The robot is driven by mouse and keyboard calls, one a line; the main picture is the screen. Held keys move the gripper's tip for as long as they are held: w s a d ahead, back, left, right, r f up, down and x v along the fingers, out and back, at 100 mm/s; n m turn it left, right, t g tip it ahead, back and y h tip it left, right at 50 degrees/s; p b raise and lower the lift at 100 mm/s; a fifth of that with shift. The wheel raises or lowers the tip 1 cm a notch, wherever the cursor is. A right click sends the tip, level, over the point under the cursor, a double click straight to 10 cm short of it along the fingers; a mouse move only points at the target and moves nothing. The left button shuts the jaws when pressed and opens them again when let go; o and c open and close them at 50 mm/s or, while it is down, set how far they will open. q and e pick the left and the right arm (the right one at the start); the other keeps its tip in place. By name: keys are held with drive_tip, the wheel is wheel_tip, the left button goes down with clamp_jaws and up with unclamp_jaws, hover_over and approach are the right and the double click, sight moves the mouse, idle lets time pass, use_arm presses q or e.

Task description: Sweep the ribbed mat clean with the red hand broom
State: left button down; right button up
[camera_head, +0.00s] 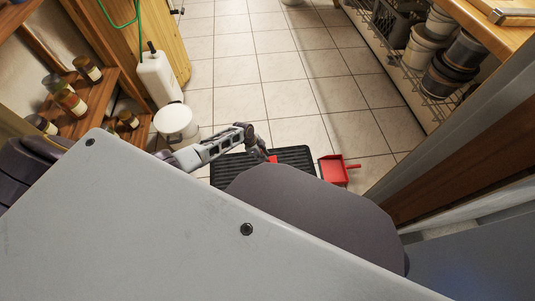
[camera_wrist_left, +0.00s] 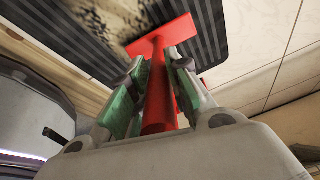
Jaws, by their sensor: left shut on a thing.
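The black ribbed mat (camera_head: 299,154) lies on the tiled floor, partly hidden behind my own body in the head view. In the left wrist view the ribbed mat (camera_wrist_left: 213,28) shows at the top. My left gripper (camera_head: 262,155) is over the mat. In the wrist view the left gripper (camera_wrist_left: 155,72) is shut on the handle of the red hand broom (camera_wrist_left: 160,98). The broom's crosswise head points toward the mat; whether it touches is unclear. A bit of the red broom (camera_head: 272,159) shows in the head view. My right gripper is not in view.
A red dustpan (camera_head: 332,172) lies right of the mat. A white bucket (camera_head: 176,122) and a white jug (camera_head: 158,78) stand at the left. Shelves with jars (camera_head: 70,103) are left, a wire rack with buckets (camera_head: 428,52) right. Tiled floor beyond the mat is clear.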

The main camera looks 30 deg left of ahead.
use_arm(q)
drive_tip(key=shift+s+a, duration=0.45)
drive_tip(key=shift+a, duration=0.25)
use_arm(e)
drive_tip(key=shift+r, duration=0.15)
use_arm(q)
drive_tip(key=shift+s+a, duration=0.5)
drive_tip(key=shift+a, duration=0.2)
drive_tip(key=shift+s+a, duration=0.45)
drive_tip(key=shift+a, duration=0.2)
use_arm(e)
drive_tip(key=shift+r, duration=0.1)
use_arm(q)
drive_tip(key=shift+a, duration=0.1)
